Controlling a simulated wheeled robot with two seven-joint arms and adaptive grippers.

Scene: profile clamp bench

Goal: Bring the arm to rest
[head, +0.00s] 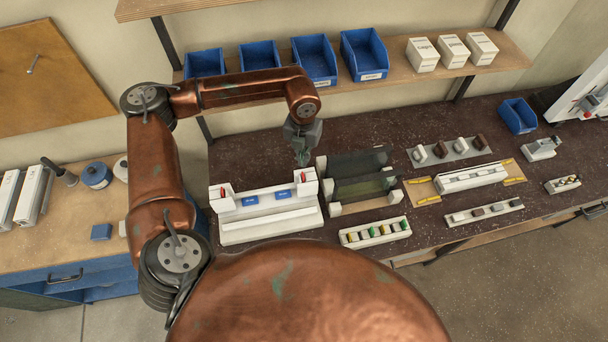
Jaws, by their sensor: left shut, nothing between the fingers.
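My left arm comes in from the left and bends over the dark bench (420,236). My left gripper (302,160) is shut and empty and points down. In the picture it sits just above the right end of a white fixture (268,222), which has two blue blocks and red parts at its ends. I cannot tell how much height lies between the fingertips and the fixture. My right gripper is not in view.
Green and dark panels in white holders (362,188) stand close to the right of the gripper. A white strip with coloured parts (375,232) lies in front. A shelf (400,80) with several blue bins runs behind. A wooden side table (70,232) is at left.

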